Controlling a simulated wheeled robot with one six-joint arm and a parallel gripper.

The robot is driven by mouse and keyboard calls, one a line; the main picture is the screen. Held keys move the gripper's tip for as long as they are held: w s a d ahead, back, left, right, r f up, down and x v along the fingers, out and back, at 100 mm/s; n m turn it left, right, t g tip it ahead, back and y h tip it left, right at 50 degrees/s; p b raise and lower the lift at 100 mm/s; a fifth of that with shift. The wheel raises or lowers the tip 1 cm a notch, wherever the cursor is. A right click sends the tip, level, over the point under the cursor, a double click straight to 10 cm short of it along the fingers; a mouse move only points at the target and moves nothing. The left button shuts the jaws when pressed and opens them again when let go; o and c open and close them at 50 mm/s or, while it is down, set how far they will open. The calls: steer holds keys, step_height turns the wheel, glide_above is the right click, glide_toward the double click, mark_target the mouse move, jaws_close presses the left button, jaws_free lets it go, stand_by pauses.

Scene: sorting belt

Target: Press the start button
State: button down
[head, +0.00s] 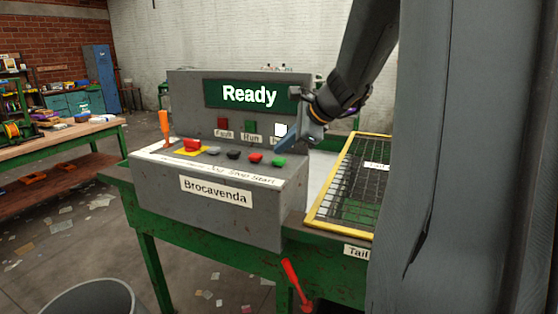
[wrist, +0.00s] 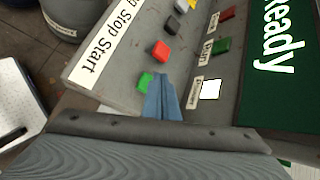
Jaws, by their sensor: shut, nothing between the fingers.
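The grey control box (head: 228,222) carries a row of buttons on its sloped top. The green start button (head: 278,162) is at the right end of the row, above the word "Start". It also shows in the wrist view (wrist: 145,81). My gripper (head: 312,135) is shut and empty, above and to the right of the start button in the head view. In the wrist view the blue fingertips (wrist: 165,80) are just right of the green button. Whether they touch it cannot be told. The screen (head: 248,95) reads "Ready".
A red stop button (head: 255,158) sits just left of the green one. Further left are a black button (head: 233,154) and a red emergency knob (head: 191,145) on yellow. An orange lever (head: 164,125) stands at the box's left edge. A yellow-edged mesh guard (head: 318,217) lies to the right.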

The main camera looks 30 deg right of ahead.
mark_target(282, 160)
steer(key=shift+f, duration=0.4)
steer(key=shift+f+b, duration=0.5)
steer(key=shift+b, duration=0.1)
stand_by(0.6)
steer(key=shift+r, duration=0.1)
steer(key=shift+r+p, duration=0.85)
steer(key=shift+r, duration=0.1)
step_height(282, 160, up, 5)
steer(key=p, duration=0.4)
stand_by(0.9)
